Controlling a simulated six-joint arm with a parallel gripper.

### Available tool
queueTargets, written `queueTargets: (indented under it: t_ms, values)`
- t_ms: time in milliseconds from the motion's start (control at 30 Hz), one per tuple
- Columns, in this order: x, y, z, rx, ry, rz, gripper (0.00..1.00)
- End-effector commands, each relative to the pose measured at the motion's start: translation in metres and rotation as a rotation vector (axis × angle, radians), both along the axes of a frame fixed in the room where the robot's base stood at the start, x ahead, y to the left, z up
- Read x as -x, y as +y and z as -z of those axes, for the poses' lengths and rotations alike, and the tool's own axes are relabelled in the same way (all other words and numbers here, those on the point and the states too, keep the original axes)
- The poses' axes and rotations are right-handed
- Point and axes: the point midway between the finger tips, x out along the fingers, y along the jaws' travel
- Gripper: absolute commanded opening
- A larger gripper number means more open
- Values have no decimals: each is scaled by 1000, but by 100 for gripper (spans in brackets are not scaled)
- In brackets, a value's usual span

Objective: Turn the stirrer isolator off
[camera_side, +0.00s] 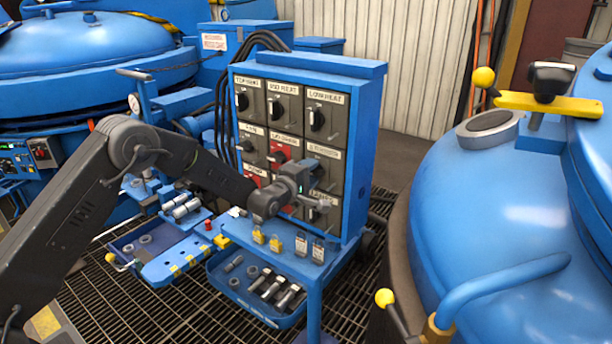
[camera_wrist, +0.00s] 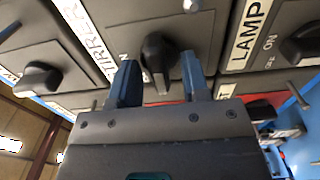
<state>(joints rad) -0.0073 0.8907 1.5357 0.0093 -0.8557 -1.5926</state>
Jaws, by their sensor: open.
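The stirrer isolator (camera_wrist: 188,28) is a dark grey switch box with a black knob (camera_wrist: 158,60) and a white label (camera_wrist: 88,38), partly cut off in the wrist view. The knob's long side runs up and down in that picture, and an "ON" mark sits to its left. In the side view the stirrer label (camera_side: 322,152) is in the right column, middle row; my gripper hides the knob there. My gripper (camera_wrist: 160,82) is open, with one blue finger on each side of the knob. I cannot tell whether the fingers touch it.
Other isolators surround it, including the lamp switch (camera_wrist: 303,42) and a red-plated one (camera_side: 280,152). Below stands a blue shelf with tagged padlocks (camera_side: 301,243) and a tray (camera_side: 222,272) of loose parts. A large blue vessel (camera_side: 500,220) stands to the right.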

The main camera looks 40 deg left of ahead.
Motion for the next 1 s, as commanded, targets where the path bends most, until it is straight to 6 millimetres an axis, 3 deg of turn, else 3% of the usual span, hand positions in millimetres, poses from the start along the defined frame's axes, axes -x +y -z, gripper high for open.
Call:
queueTargets:
  t_ms: [267,800,1000]
  values:
    - [25,0,0,0,2,0,43]
    - [121,0,0,0,0,0,43]
    - [136,0,0,0,-1,0,43]
